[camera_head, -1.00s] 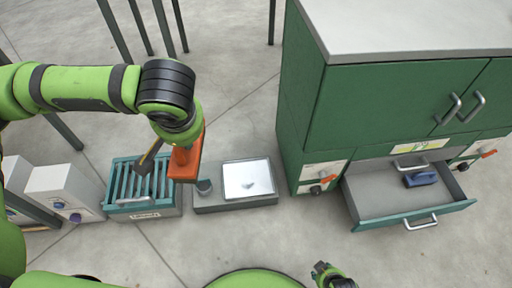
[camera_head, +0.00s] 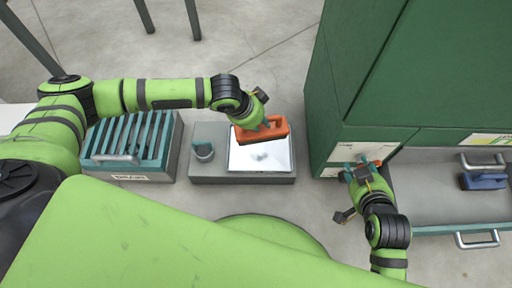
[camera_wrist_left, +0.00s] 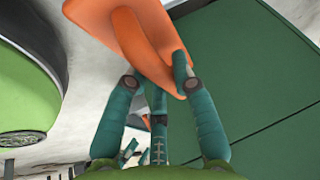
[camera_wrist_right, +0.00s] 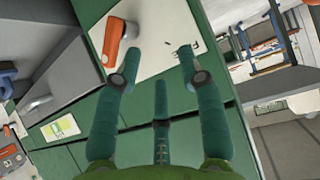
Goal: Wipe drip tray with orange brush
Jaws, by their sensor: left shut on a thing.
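The orange brush (camera_head: 278,131) is held in my left gripper (camera_head: 262,122), whose fingers are closed around its handle; in the left wrist view the brush (camera_wrist_left: 170,28) fills the top middle. It lies over the far part of the drip tray (camera_head: 258,160), a bright, shiny square plate on a grey base. I cannot tell whether the bristles touch the plate. The brush and gripper hide the tray's far edge. My right gripper (camera_head: 359,167) is open and empty, close to the white panel at the cabinet's lower left; its spread fingers show in the right wrist view (camera_wrist_right: 158,50).
A teal slatted bin (camera_head: 128,143) stands left of the tray. A small round cup (camera_head: 203,151) sits on the grey base. The green cabinet (camera_head: 375,75) rises to the right, with an orange handle (camera_wrist_right: 114,42) on its panel. A blue brush (camera_head: 484,181) lies in an open drawer.

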